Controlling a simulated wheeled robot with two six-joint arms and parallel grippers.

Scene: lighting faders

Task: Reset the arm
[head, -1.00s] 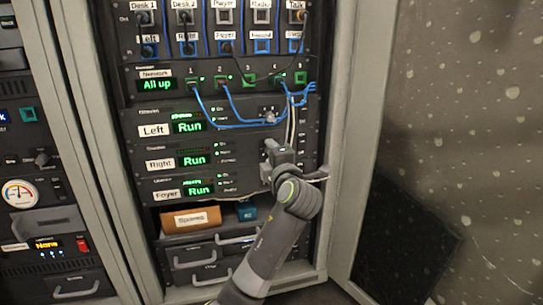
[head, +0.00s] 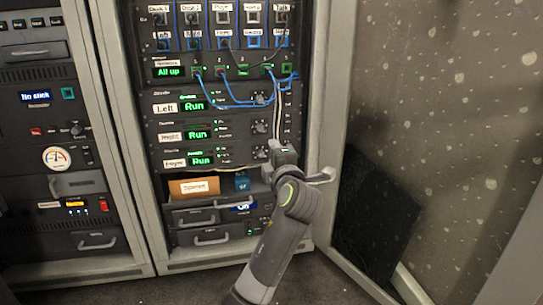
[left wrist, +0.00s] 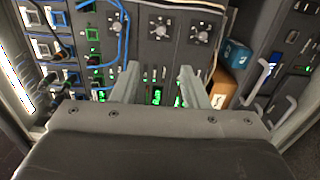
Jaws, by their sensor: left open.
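My left arm rises from the bottom middle of the head view. Its gripper (head: 283,153) is in front of the lower right part of the rack (head: 325,100), about level with the Foyer unit (head: 200,160). In the left wrist view the two fingers (left wrist: 159,68) are wide apart with nothing between them. Beyond them are the rack's dark face, green lights and a row of knobs (left wrist: 158,26). The Left unit (head: 195,106), Right unit (head: 196,134) and Foyer unit show green "Run". My right gripper is not in view.
Blue cables (head: 235,104) loop across the rack front. A brown box (head: 194,187) and a blue box (head: 241,181) sit in an open shelf above drawers with handles (head: 212,240). A second rack (head: 60,110) stands at left. A dark panel (head: 375,215) leans against the speckled right wall.

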